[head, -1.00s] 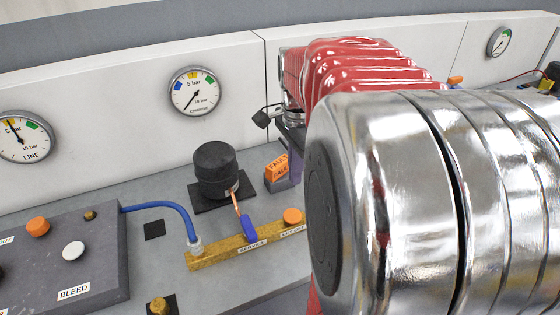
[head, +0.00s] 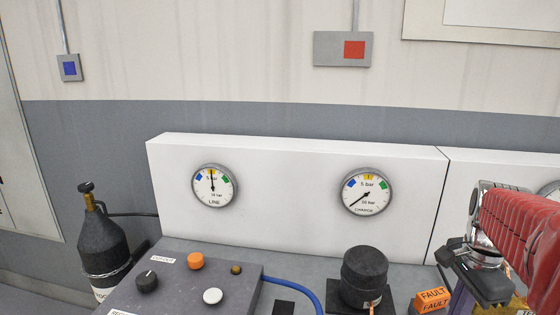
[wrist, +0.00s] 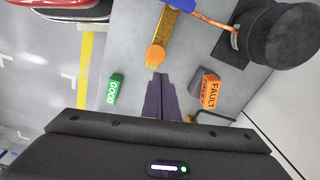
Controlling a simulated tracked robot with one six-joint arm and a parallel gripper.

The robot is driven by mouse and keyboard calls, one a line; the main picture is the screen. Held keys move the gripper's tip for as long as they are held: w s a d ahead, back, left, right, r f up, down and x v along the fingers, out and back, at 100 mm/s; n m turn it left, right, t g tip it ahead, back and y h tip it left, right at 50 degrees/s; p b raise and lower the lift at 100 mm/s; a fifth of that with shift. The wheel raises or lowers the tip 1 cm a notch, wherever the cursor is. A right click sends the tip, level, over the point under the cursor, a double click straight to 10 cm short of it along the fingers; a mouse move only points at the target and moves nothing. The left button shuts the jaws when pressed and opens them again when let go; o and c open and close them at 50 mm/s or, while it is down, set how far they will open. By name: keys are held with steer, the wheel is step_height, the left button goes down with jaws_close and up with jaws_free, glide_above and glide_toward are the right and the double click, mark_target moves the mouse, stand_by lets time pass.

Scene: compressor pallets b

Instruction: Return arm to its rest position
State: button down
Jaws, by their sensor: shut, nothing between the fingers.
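My gripper (head: 458,300) shows at the right edge of the head view, at the end of my red arm, over the bench near the orange FAULT block. In the wrist view its two dark fingers (wrist: 160,92) lie together with nothing between them. Beyond their tips is an orange knob (wrist: 155,55) on the brass bar (wrist: 163,25). The orange FAULT block (wrist: 210,91) is to the right of the fingers and the green GOOD block (wrist: 114,89) is to the left, both apart from them. Most of the arm is outside the head view.
A black cylinder (head: 364,275) stands on the bench beside the gripper. A blue hose (head: 300,288) runs from the dark control box (head: 190,290). The LINE gauge (head: 213,187) and CHARGE gauge (head: 366,193) sit on the white panel behind. A black bottle (head: 102,248) stands at left.

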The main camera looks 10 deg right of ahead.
steer(key=s+a+n+t, duration=0.2)
steer(key=a+n, duration=0.7)
steer(key=a, duration=0.3)
steer(key=s+a+n+t, duration=0.3)
steer(key=a+n, duration=0.6)
steer(key=a, duration=0.2)
steer(key=shift+a+r+n, duration=0.2)
steer(key=shift+a+n, duration=0.2)
